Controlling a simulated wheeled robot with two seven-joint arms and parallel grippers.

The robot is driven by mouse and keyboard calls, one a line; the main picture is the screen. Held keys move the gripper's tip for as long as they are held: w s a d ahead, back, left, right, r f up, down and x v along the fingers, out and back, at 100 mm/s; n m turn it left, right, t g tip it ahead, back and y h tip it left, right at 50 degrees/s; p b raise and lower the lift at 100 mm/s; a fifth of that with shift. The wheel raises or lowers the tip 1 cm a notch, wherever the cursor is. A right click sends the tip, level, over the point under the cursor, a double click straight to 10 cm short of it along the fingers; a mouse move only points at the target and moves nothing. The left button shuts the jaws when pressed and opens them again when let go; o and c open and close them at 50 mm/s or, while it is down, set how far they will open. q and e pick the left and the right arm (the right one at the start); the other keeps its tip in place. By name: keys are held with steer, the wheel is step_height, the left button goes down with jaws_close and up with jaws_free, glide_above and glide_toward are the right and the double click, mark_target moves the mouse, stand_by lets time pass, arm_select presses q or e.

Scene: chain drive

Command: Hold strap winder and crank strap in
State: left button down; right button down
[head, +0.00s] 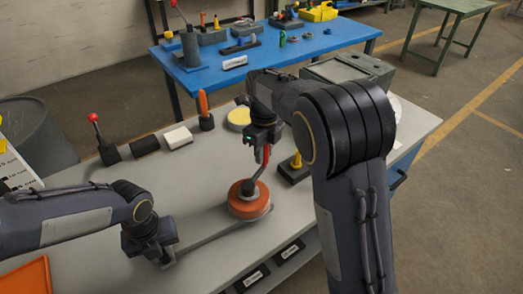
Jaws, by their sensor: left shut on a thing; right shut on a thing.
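The strap winder (248,204) is a round orange drum with a dark hub, near the front edge of the grey bench. A long flat grey bar (212,237) runs from its base to the lower left; I cannot tell whether any of it is strap. My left gripper (167,259) is shut on the left end of this bar. A dark crank rises from the hub to a red handle (266,156). My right gripper (264,146) is shut on this handle from above, and partly hides it. The drum sits just below and left of my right gripper.
A yellow disc (239,118), a white block (178,138) and a red-knobbed lever (105,144) stand behind the winder. A yellow-and-black part (294,169) stands right of it. An orange tray (26,280) lies front left. A blue table (250,62) stands beyond.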

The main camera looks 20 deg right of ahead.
steer(key=shift+d, duration=0.35)
steer(key=c, duration=1.2)
jaws_free()
steer(key=shift+o, duration=0.2)
steer(key=shift+a, duration=0.15)
steer(key=shift+r, duration=0.1)
step_height(320, 180, up, 12)
steer(key=shift+f, duration=0.1)
